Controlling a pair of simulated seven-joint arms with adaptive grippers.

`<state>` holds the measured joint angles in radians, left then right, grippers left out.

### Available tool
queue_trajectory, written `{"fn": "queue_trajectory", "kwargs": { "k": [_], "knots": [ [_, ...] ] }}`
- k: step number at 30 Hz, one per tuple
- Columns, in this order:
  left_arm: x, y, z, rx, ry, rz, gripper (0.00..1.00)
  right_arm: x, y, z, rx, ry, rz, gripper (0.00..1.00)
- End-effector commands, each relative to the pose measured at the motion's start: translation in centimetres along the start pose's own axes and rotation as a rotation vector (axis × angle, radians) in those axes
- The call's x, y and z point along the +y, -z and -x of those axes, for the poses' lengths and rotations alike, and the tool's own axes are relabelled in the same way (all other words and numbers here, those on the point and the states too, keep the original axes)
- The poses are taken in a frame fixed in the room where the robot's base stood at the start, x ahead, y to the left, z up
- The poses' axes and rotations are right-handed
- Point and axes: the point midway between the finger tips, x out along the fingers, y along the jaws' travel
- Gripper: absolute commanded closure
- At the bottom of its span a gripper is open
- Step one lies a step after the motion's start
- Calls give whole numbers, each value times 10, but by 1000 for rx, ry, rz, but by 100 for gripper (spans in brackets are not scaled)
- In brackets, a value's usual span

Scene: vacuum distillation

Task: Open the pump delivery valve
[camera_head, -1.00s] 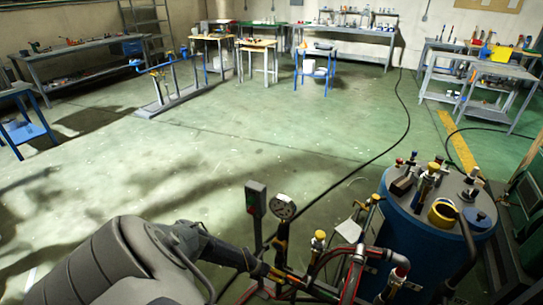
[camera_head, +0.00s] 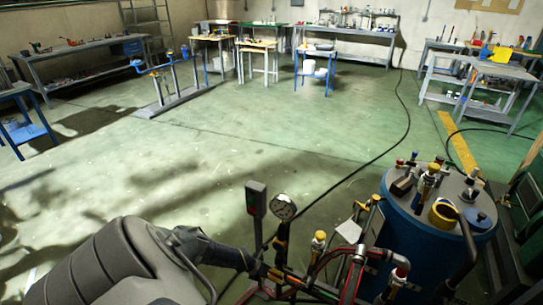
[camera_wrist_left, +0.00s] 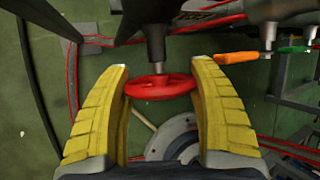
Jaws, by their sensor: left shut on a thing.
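The valve's red handwheel (camera_wrist_left: 160,90) shows in the left wrist view, on a dark vertical stem. The yellow fingers of my left gripper (camera_wrist_left: 158,70) stand on either side of the wheel and are shut on it. In the head view my left arm comes in from the lower left, and its gripper (camera_head: 272,274) is among the pipework. The wheel is hard to make out there, behind the gripper and pipes. My right gripper is not in view.
A round pressure gauge (camera_head: 284,207) and a switch box (camera_head: 256,198) on a post stand close beside my left gripper. A blue drum (camera_head: 415,240) with fittings on top stands to the right. An orange lever (camera_wrist_left: 236,58) shows in the wrist view. The floor beyond is mostly clear.

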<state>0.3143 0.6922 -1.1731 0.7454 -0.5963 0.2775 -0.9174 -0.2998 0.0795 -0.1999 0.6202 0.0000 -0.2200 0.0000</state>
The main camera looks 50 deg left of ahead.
Motion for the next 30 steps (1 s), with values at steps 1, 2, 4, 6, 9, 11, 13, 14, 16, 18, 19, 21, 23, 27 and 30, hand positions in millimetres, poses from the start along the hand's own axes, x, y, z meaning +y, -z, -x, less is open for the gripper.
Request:
{"fn": "queue_trajectory", "kwargs": {
  "k": [1, 2, 4, 6, 9, 11, 13, 14, 16, 18, 19, 21, 23, 27, 30],
  "knots": [
    [-2, -4, -1, -7, 14, 10, 68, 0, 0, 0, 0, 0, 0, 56],
    [-2, -4, -1, -9, 22, 13, 68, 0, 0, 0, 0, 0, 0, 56],
    [-2, -5, -1, -9, 42, 20, 68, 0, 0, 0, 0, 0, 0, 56],
    [-1, -5, -1, -10, 62, 31, 68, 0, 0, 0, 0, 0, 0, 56],
    [0, -6, -1, -10, 94, 44, 68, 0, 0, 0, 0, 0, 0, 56],
    [0, -6, -1, -10, 113, 53, 68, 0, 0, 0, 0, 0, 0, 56],
    [1, -7, -1, -10, 132, 60, 68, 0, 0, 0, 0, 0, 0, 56],
    [1, -7, 0, -11, 140, 63, 68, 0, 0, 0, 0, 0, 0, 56],
    [0, -7, 0, -12, 157, 70, 68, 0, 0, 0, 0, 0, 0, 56],
    [0, -7, 1, -14, 169, 75, 69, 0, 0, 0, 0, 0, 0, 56],
    [0, -7, 1, -14, 174, 77, 69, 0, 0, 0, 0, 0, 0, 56],
    [0, -7, 1, -16, 180, 78, 69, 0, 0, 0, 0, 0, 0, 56],
    [0, -7, 2, -16, 184, 80, 69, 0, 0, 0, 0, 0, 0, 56],
    [0, -7, 2, -16, 185, 81, 69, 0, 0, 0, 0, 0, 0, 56],
    [0, -8, 2, -16, 186, 82, 69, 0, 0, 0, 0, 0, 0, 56]
  ]
}}
